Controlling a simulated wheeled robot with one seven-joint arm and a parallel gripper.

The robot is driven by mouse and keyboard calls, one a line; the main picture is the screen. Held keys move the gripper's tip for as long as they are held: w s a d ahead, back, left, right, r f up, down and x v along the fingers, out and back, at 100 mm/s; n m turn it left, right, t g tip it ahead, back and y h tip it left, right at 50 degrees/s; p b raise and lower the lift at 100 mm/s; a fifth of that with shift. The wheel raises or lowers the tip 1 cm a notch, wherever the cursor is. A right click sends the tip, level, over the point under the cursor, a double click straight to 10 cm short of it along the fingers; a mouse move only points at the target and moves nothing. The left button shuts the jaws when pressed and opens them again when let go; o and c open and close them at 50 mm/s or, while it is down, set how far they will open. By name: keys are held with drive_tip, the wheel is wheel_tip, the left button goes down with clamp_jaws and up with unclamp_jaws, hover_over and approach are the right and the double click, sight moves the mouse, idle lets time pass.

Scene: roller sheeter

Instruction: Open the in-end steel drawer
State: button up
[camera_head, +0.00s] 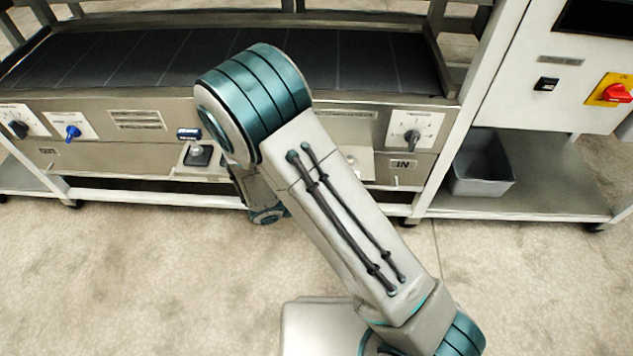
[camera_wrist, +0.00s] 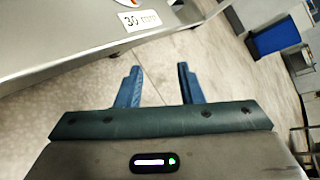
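The in-end steel drawer (camera_head: 418,171) is the grey front panel marked IN, low on the right of the roller machine in the head view. It appears flush with the machine's front. My arm crosses in front of the machine and hides part of that front. My gripper is hidden behind my arm in the head view. In the wrist view my gripper (camera_wrist: 157,88) shows two blue fingers spread apart with only floor between them. It is open and empty, and no drawer handle shows between the fingers.
A drawer front marked OUT (camera_head: 50,152) is at the machine's left. A dial (camera_head: 411,137) sits above the IN label. A grey bin (camera_head: 482,164) stands on the right shelf. The wrist view shows a metal panel labelled 30 (camera_wrist: 140,20) and a blue box (camera_wrist: 273,38). The floor in front is clear.

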drive_tip(key=a+f+n+t+y, duration=0.5)
drive_tip(key=a+f+n+t, duration=0.6)
drive_tip(key=n, duration=0.6)
drive_tip(key=shift+w+d+f+g+b, duration=0.35)
drive_tip(key=shift+w+d+b, duration=0.4)
drive_tip(key=shift+w, duration=1.35)
drive_tip(key=shift+w+d+f+g+b, duration=0.25)
drive_tip(key=shift+w+d+b, duration=0.45)
drive_tip(key=shift+w, duration=1.4)
drive_tip(key=shift+w+d+f+g+b, duration=0.35)
drive_tip(key=shift+w+d+b, duration=0.4)
drive_tip(key=shift+w, duration=1.35)
drive_tip(key=shift+d+r, duration=0.1)
drive_tip(key=shift+s, duration=0.1)
clamp_jaws()
